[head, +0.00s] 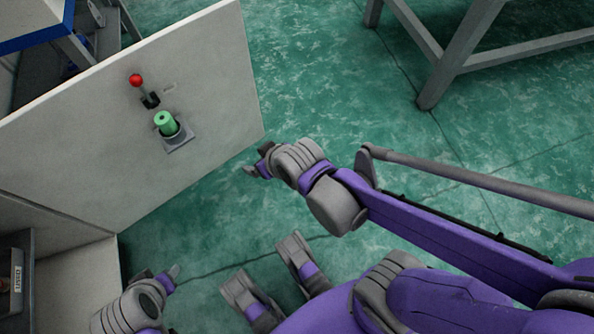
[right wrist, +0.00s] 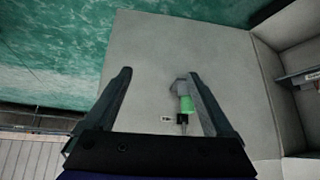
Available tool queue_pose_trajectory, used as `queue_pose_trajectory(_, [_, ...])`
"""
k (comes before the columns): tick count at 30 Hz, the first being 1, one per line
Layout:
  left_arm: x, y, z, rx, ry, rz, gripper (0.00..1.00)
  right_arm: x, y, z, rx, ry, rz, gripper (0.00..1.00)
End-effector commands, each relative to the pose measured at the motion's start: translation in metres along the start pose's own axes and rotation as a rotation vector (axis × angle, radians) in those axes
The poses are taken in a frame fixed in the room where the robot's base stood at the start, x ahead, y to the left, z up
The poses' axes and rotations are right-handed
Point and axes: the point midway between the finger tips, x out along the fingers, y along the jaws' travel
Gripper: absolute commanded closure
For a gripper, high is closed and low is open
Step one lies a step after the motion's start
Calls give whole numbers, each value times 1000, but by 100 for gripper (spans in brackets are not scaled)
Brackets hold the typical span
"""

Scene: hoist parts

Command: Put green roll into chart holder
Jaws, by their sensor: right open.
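The green roll (head: 165,123) stands in the grey chart holder (head: 179,142) on the pale upright panel, its upper part sticking out. In the right wrist view the green roll (right wrist: 187,103) and the holder (right wrist: 180,86) show near the right finger, which partly overlaps them. My right gripper (head: 256,168) is to the right of the holder, apart from it. Its fingers (right wrist: 158,75) are spread with nothing between them. My left gripper (head: 173,272) is low at the left, well away from the roll; its jaw opening cannot be made out.
A red-knobbed lever (head: 136,81) on a black base sits just above the holder. The pale panel (head: 80,150) ends at a right edge near my right gripper. A dark box (head: 17,275) is at the lower left. A grey metal frame (head: 445,75) stands at the upper right. Green floor between is clear.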

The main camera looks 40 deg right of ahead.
Motion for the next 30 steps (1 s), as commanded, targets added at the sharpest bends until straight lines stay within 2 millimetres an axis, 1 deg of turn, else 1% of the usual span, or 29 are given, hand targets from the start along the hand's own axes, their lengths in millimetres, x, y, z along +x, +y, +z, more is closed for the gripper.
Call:
queue_pose_trajectory(1, [0,0,0,0,0,0,50,-15,6,19,14,-53,15,12])
queue_pose_trajectory(3, [0,0,0,0,0,0,50,-31,12,42,32,-124,32,12])
queue_pose_trajectory(6, [0,0,0,0,0,0,50,-48,17,68,52,-198,51,12])
queue_pose_trajectory(9, [0,0,0,0,0,0,50,-58,20,82,64,-242,63,12])
queue_pose_trajectory(11, [0,0,0,0,0,0,50,-61,21,87,68,-254,67,12])
queue_pose_trajectory(20, [0,0,0,0,0,0,50,-62,21,88,69,-259,67,12])
queue_pose_trajectory(23, [-6,0,-2,0,2,0,50,-67,20,84,69,-256,67,12])
queue_pose_trajectory(26, [-23,0,-6,0,8,0,50,-82,20,76,69,-251,67,12])
queue_pose_trajectory(29, [-51,0,-15,0,18,0,50,-106,19,60,68,-240,67,12])
queue_pose_trajectory(30, [-64,0,-20,0,23,0,50,-118,18,52,68,-235,67,12])
